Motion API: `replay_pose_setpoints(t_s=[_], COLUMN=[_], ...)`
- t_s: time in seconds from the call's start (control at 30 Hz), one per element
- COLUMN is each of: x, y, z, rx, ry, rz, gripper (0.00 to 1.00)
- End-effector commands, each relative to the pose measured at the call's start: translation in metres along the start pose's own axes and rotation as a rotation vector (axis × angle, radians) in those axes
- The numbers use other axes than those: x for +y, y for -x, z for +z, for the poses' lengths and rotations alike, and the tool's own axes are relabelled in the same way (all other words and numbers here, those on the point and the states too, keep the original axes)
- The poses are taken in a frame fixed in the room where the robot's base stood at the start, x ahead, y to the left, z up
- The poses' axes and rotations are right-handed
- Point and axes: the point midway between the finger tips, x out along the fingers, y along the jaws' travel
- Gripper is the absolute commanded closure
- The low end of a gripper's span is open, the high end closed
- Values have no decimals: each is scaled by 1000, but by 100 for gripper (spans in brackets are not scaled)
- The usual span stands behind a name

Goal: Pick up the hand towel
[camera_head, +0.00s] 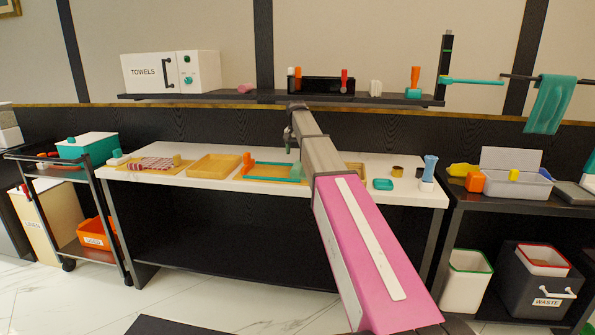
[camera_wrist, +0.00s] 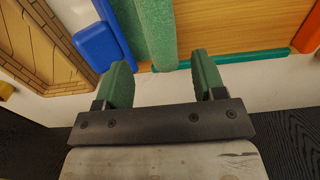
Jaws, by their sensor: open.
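My gripper (camera_head: 290,140) is over the middle of the white counter, pointing down. In the wrist view its two green fingers (camera_wrist: 165,72) are apart with nothing between them. A green, rough-textured, cloth-like strip (camera_wrist: 157,32) lies just beyond the fingertips, over a wooden tray (camera_wrist: 225,42); its far end is cut off. A teal cloth (camera_head: 550,104) hangs from a dark rail at the far right. A red-and-white striped cloth (camera_head: 154,163) lies at the counter's left. I cannot tell which of these is the hand towel.
A blue piece (camera_wrist: 98,45) and a patterned wooden board (camera_wrist: 38,50) are left of the strip in the wrist view. An orange piece (camera_wrist: 309,32) is at right. An empty yellow tray (camera_head: 214,165) stands on the counter (camera_head: 335,187). A shelf (camera_head: 225,97) runs behind.

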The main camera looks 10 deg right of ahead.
Motion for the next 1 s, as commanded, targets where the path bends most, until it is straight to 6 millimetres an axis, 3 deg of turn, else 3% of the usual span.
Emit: replay_pose_setpoints(t_s=[0.1,0.37,0.63,0.9,0.93,1.0], x=[0,0,0,0,0,0], y=[-19,-36,-72,-78,-78,-78], z=[1,0,1,1,1,0], rx=[-1,1,0,1,1,2], ry=[1,1,2,2,2,2], rz=[0,0,0,-1,-1,-1], gripper=[36,36,36,36,40,63])
